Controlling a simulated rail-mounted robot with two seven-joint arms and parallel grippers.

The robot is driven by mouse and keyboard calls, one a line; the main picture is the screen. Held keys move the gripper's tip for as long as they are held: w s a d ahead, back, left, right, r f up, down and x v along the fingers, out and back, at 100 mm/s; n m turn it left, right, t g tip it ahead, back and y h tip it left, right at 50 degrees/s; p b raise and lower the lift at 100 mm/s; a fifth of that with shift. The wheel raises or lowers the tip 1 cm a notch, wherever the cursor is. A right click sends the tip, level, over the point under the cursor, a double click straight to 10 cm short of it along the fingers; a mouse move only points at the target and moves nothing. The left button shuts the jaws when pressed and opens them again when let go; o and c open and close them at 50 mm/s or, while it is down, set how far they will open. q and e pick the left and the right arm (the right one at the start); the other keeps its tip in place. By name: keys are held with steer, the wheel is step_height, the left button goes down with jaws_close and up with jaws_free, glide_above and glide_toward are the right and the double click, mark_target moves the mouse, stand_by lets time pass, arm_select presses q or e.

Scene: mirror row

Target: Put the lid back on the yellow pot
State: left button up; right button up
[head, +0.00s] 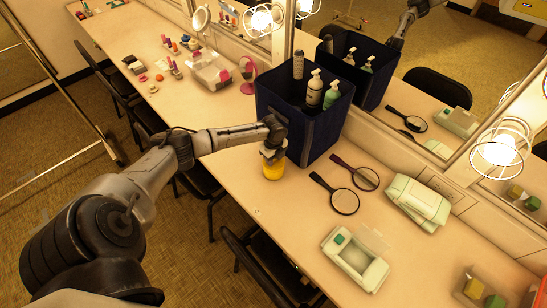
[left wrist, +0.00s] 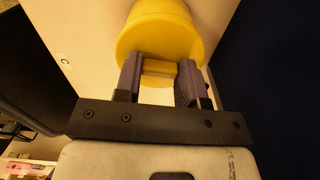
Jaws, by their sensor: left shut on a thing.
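The yellow pot (head: 273,171) stands upright on the counter, just left of the dark blue bin. My left gripper (head: 272,155) is right above it, pointing down. In the left wrist view the left gripper's fingers (left wrist: 160,70) are shut on the bar-like knob of the yellow lid (left wrist: 160,44). The lid is lined up with the pot below it; I cannot tell whether it touches the rim or hovers slightly above. The gripper hides the pot's top in the head view. My right gripper is not in view.
The dark blue bin (head: 283,118) with bottles stands close beside the gripper. A wall mirror runs behind. The counter's front edge is near the pot.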

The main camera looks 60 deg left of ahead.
arm_select(q)
steer(key=o, duration=1)
steer(key=shift+o, duration=0.3)
steer(key=o, duration=0.4)
steer(key=shift+r, duration=0.1)
steer(key=shift+r+p, duration=0.2)
steer(key=shift+p, duration=0.1)
steer(key=shift+r+p, duration=2.05)
steer(key=shift+r, duration=0.1)
steer(key=shift+r+p, duration=1.05)
steer(key=shift+r, duration=0.05)
